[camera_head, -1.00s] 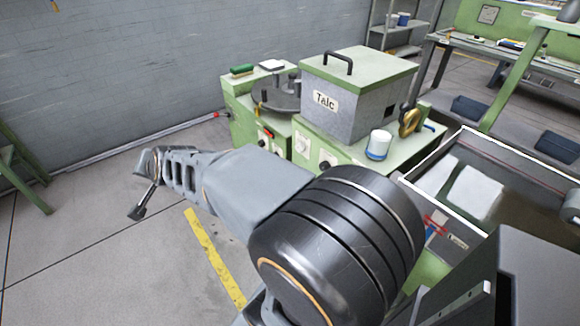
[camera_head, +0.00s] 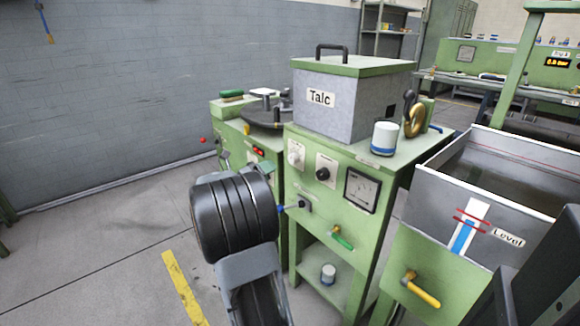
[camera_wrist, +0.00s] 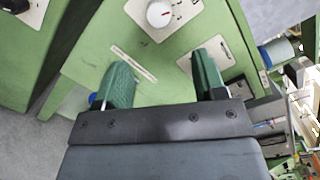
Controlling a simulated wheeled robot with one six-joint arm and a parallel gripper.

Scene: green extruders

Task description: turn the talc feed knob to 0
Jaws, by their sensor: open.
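The green machine under the grey Talc box (camera_head: 322,99) has a white knob (camera_head: 294,153) on a white plate and a black knob (camera_head: 323,173) beside it. Their small lettering is unreadable. In the wrist view the white knob (camera_wrist: 159,13) shows at the top, with a red mark on its face. My gripper (camera_wrist: 160,72) is open, with nothing between its green fingers, and the white knob lies beyond the gap. A second plate (camera_wrist: 225,54) is partly hidden behind the right finger.
A square gauge (camera_head: 361,190), a small lower knob (camera_head: 303,205) and a green-handled valve (camera_head: 342,238) share the panel. A white cup (camera_head: 384,138) stands on top. A metal tank (camera_head: 440,172) with a yellow-handled valve (camera_head: 422,291) is at right. Floor at left is clear.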

